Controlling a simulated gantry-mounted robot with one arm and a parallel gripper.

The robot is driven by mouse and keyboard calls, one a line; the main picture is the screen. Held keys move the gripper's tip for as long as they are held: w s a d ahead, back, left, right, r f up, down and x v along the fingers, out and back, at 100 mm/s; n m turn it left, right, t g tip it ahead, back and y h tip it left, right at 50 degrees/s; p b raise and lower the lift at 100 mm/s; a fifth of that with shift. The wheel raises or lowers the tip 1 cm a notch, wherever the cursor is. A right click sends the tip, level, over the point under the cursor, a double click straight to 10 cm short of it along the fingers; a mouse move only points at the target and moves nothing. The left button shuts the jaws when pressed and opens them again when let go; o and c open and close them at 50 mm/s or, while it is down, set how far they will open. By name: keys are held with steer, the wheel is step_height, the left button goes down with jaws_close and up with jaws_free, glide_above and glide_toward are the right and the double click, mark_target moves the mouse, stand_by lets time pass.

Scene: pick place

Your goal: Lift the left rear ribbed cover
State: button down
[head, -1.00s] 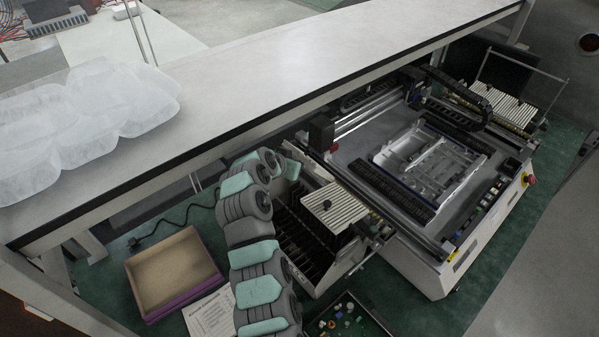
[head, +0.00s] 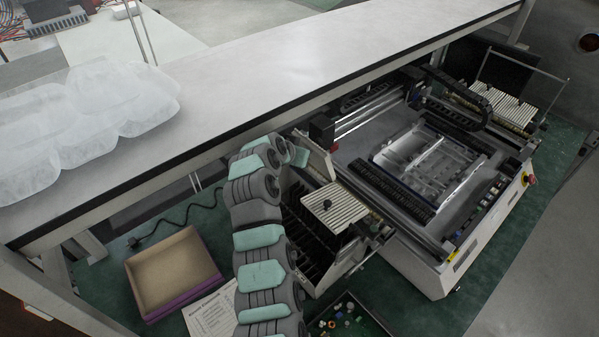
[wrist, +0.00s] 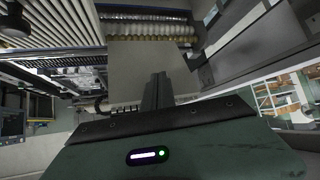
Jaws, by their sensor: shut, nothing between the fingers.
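A pale ribbed cover (head: 335,207) with a black knob lies over the left end of the machine in the head view. Just behind it, a plain pale panel (head: 317,158) stands tilted up beside the end of my arm. In the wrist view, my gripper (wrist: 158,80) is shut with its fingers together and empty. A flat grey panel (wrist: 140,85) lies just beyond the fingertips, with ribbed rows (wrist: 150,28) past it. I cannot tell whether the fingers touch the panel. In the head view my fingertips are hidden behind the hand and panel.
The white shelf (head: 300,60) overhangs the arm's end closely. A second ribbed cover (head: 505,105) is at the machine's far right. An open cardboard tray (head: 172,272) and a paper sheet (head: 212,312) lie at the lower left; a parts tray (head: 350,318) is at the front.

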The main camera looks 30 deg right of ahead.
mark_target(310, 142)
steer(key=shift+d+r, duration=0.1)
stand_by(0.3)
steer(key=shift+w+d+r, duration=0.2)
steer(key=shift+d+r, duration=0.25)
steer(key=shift+d, duration=0.4)
steer(key=shift+w+d+r, duration=0.2)
steer(key=shift+d+r, duration=0.25)
steer(key=shift+d, duration=0.35)
steer(key=shift+a, duration=0.1)
